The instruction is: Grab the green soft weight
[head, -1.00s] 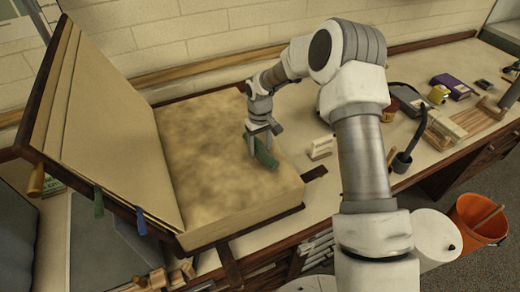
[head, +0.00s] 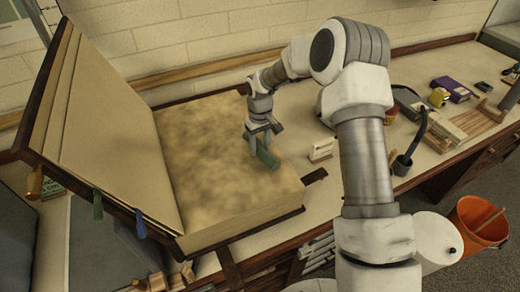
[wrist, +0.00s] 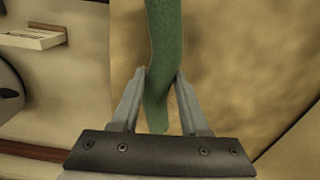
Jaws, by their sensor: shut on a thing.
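The green soft weight (head: 265,157) is a long, limp green strip at the right side of the open book's page (head: 225,190). My gripper (head: 260,140) is above it, with the fingers pointing down. In the wrist view the two fingers of my gripper (wrist: 158,100) are on either side of the green soft weight (wrist: 166,45), closed against it near its lower end. The strip runs up out of the top of that view. I cannot tell whether it is clear of the page.
A small white block (head: 321,150) stands on the bench right of the book. A black lamp-like arm (head: 415,140), wooden pieces (head: 482,122) and a purple box (head: 451,87) lie further right. An orange bucket (head: 478,222) stands below the bench. The book's raised cover (head: 100,130) is at left.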

